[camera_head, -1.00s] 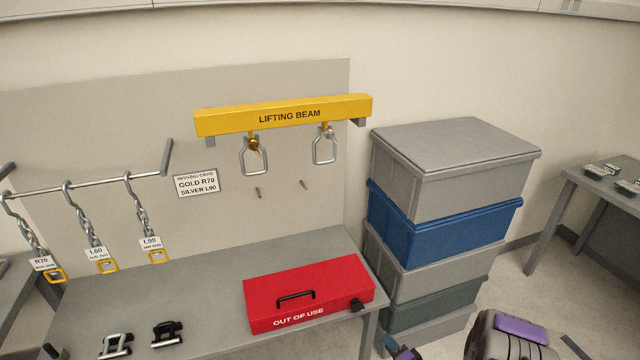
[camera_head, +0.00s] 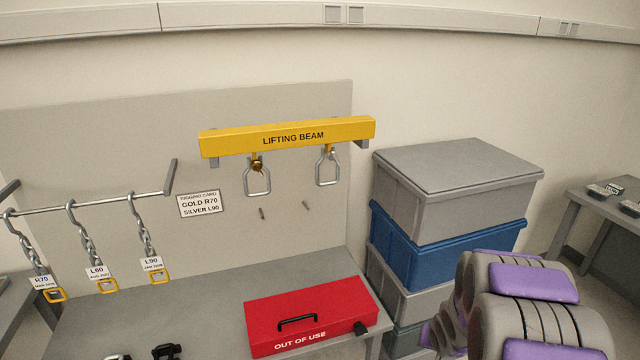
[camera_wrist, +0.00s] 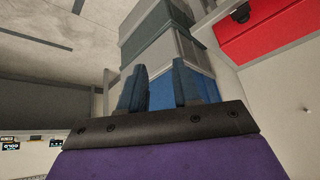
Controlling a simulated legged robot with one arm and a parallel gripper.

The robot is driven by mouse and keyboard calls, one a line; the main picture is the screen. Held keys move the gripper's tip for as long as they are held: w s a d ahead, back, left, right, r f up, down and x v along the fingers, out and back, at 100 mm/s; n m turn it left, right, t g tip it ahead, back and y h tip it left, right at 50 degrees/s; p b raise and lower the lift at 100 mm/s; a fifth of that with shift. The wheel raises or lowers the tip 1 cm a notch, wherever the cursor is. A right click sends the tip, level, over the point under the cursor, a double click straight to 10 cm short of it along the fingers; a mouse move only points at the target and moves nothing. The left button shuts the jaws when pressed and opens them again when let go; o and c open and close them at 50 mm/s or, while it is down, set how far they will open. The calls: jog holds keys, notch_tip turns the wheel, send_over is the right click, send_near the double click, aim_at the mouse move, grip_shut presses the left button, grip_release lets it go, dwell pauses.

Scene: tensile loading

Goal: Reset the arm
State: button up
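My arm (camera_head: 520,310), grey with purple panels, fills the lower right of the head view, in front of the stacked bins. In the wrist view my gripper (camera_wrist: 160,90) shows two blue-grey fingers standing apart with nothing between them. Beyond the fingers are the stacked bins, with the blue bin (camera_wrist: 166,92) seen through the gap. The fingertips are not clearly seen in the head view.
A stack of grey bins (camera_head: 455,180) and a blue bin (camera_head: 440,240) stands beside the bench (camera_head: 190,300). A red OUT OF USE box (camera_head: 310,315) lies on the bench. The yellow lifting beam (camera_head: 290,138) and hanging chains (camera_head: 85,235) are at the wall.

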jog(key=s+a+r+n+g, duration=0.1)
jog(key=s+a+r, duration=0.4)
jog(key=s, duration=0.7)
jog(key=s+a+r+n+g+y, duration=0.1)
jog(key=s+a+r+g, duration=0.3)
jog(key=s+r, duration=0.4)
jog(key=s+a+r+n+g, duration=0.2)
jog(key=s+a+r, duration=0.4)
jog(key=s, duration=1)
jog(key=shift+r+g, duration=0.15)
jog(key=shift+g, duration=0.15)
jog(key=shift+o, duration=0.4)
jog(key=shift+w, duration=0.1)
